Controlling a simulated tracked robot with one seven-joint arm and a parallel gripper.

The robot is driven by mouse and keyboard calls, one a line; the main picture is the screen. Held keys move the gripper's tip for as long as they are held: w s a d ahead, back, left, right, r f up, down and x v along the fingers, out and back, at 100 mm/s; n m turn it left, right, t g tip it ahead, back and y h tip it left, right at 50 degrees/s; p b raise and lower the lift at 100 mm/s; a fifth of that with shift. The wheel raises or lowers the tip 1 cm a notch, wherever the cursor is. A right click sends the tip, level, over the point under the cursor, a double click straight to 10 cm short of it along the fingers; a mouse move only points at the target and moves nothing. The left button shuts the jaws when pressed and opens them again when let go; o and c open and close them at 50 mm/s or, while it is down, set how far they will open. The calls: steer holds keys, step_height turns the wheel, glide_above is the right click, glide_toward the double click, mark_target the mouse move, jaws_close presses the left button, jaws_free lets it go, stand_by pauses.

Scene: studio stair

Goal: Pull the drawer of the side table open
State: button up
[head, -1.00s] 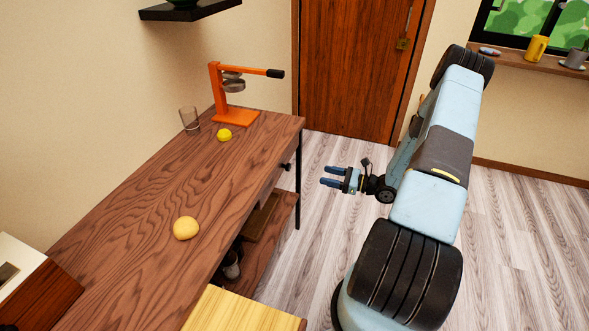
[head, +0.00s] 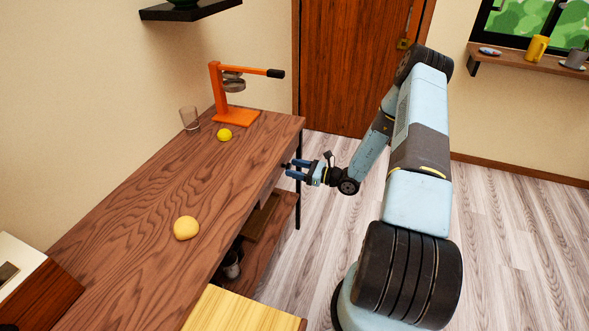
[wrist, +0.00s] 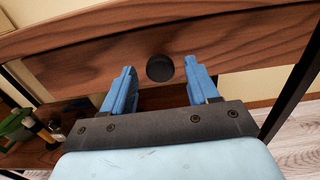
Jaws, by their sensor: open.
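The side table (head: 150,215) has a dark wood-grain top and stands at the left in the head view. Its drawer front (wrist: 230,52) fills the upper part of the wrist view and looks shut. A round black knob (wrist: 160,68) sits on the drawer front. My gripper (head: 288,169) is at the table's right side, by the drawer. I cannot tell whether the fingers reach past the knob. In the head view my fingers mostly hide the knob.
On the table are an orange press (head: 236,116), a glass (head: 190,120), a yellow lemon-like fruit (head: 224,135) and a round yellowish ball (head: 186,228). A lower shelf (head: 272,235) holds items under the drawer. A light wooden surface (head: 240,312) stands close in front.

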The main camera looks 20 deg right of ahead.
steer(key=shift+w+a, duration=0.2)
steer(key=shift+a, duration=0.05)
jaws_close()
stand_by(0.5)
